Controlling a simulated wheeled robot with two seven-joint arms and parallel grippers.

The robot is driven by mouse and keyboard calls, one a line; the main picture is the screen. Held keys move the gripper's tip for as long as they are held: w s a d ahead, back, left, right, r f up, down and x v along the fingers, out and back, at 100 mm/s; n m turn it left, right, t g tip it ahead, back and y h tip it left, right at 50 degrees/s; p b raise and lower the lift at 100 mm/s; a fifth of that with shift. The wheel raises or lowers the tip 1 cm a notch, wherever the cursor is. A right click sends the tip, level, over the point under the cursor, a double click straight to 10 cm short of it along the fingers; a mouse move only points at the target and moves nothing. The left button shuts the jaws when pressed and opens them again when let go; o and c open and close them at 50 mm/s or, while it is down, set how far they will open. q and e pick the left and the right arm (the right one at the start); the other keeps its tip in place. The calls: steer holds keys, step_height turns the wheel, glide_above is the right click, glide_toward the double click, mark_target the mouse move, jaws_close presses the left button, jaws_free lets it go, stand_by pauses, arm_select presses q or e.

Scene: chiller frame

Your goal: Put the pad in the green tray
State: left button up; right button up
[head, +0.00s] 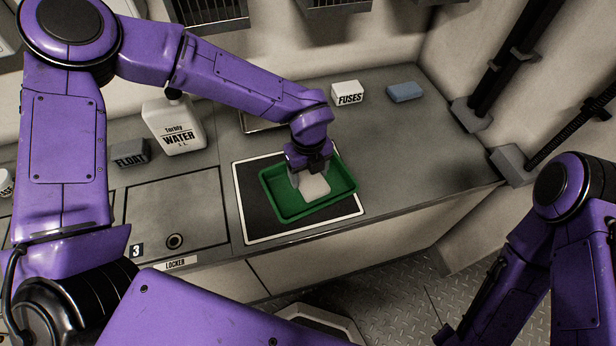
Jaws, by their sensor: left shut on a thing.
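The green tray (278,211) sits on a black panel with a white border on the counter. My left gripper (308,172) reaches down over the tray and is shut on a whitish pad (315,187). The pad is within the tray's outline; I cannot tell whether it touches the tray floor. The gripper's fingers are mostly hidden by the wrist. My right arm is at the right edge, and its gripper is not clearly in view.
A white FUSES box (347,93) and a blue block (404,91) stand behind the tray. A WATER jug (175,125) and a grey FLOAT box (131,153) are to the left. The counter right of the tray is clear. Dark pipes (505,65) run along the right wall.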

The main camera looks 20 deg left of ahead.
mark_target(308, 175)
arm_select(q)
steer(key=shift+f, duration=1.85)
steer(key=o, duration=1)
steer(key=shift+w, duration=0.1)
steer(key=shift+r, duration=0.15)
step_height(308, 175, up, 12)
